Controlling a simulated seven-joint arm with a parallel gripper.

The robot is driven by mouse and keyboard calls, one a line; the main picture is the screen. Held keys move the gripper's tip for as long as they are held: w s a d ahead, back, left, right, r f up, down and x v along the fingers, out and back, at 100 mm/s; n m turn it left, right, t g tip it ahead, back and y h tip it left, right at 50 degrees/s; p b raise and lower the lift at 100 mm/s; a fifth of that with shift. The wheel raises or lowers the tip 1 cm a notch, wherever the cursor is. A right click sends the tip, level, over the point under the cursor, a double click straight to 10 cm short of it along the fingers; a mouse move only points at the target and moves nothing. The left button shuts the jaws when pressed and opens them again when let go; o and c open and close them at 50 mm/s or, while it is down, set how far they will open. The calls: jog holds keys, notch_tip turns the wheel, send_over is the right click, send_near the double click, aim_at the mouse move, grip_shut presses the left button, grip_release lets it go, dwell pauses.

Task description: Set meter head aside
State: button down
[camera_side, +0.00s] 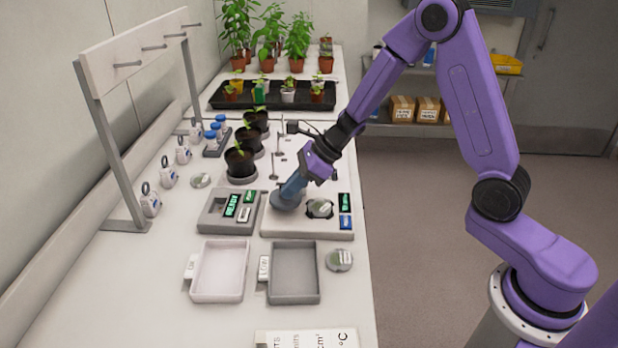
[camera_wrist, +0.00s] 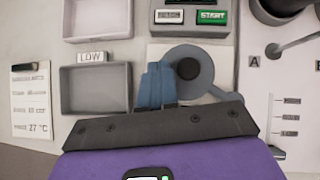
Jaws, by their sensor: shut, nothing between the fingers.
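A grey round piece (camera_side: 283,206), likely the meter head, is at the left end of the pale instrument base (camera_side: 300,231). In the wrist view it shows as a disc (camera_wrist: 204,80) with a dark centre and a short arm toward the lower right. My gripper (camera_side: 288,196) points down at it with blue fingers. In the wrist view the fingers (camera_wrist: 155,88) are together and empty, overlapping the disc's left side; I cannot tell whether they touch it. A leaf disc (camera_side: 320,208) sits on the base to the right.
A READY/START panel (camera_side: 212,222) is left of the base. A pale tray (camera_side: 220,270) and a grey LOW tray (camera_side: 295,272) are empty in front. Another labelled disc (camera_side: 339,260) lies beside them. Potted seedlings (camera_side: 240,162) and a hook rack (camera_side: 110,150) stand behind and left.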

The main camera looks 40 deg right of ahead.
jog(key=s+d+r, duration=0.1)
jog(key=s+r, duration=0.7)
jog(key=s, duration=0.1)
jog(key=shift+s, duration=0.2)
jog(key=shift+r, duration=0.1)
dwell(0.4)
